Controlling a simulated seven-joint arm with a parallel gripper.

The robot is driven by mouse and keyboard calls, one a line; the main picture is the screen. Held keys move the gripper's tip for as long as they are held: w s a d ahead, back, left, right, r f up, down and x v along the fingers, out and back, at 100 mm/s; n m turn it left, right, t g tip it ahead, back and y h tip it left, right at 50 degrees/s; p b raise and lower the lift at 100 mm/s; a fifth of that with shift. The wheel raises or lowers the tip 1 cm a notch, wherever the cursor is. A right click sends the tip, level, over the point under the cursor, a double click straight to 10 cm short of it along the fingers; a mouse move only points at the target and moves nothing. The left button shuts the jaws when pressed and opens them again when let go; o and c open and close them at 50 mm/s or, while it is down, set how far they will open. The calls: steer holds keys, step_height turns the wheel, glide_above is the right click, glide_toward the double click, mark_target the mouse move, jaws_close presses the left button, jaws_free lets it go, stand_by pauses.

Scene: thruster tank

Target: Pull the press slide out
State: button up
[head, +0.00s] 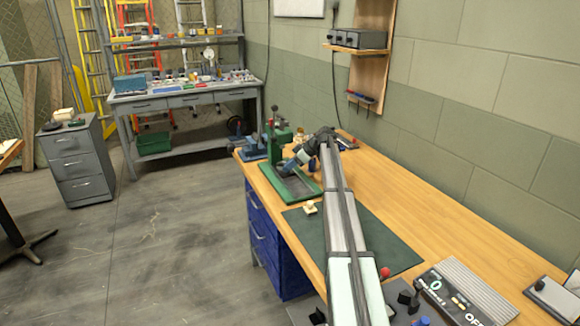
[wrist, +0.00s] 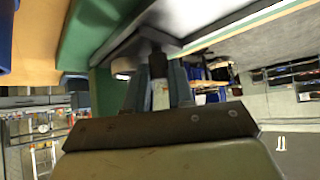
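The green press (head: 275,145) stands at the far left end of the wooden bench, with its green base (head: 305,194) on the bench top. The grey press slide (head: 293,184) lies low in that base; in the wrist view its pale grey plate (wrist: 205,18) runs across the top. A short dark handle (wrist: 157,64) is at the slide's end. My gripper (head: 286,165) is down at the slide; in the wrist view its two fingers (wrist: 159,80) stand on either side of the handle. I cannot tell whether they press on it. My arm hides part of the press area.
A dark green mat (head: 385,240) and a small cream block (head: 310,208) lie on the bench nearer me. A blue vise-like tool (head: 252,155) stands left of the press. A red knob (head: 385,272) and a display box (head: 465,290) are at the near right. The floor left of the bench is clear.

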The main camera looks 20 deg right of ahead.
jaws_close()
steer(key=s, duration=1.2)
steer(key=shift+s, duration=0.25)
steer(key=shift+o, duration=1.8)
jaws_free()
steer(key=v, duration=1.4)
steer(key=shift+f, duration=0.1)
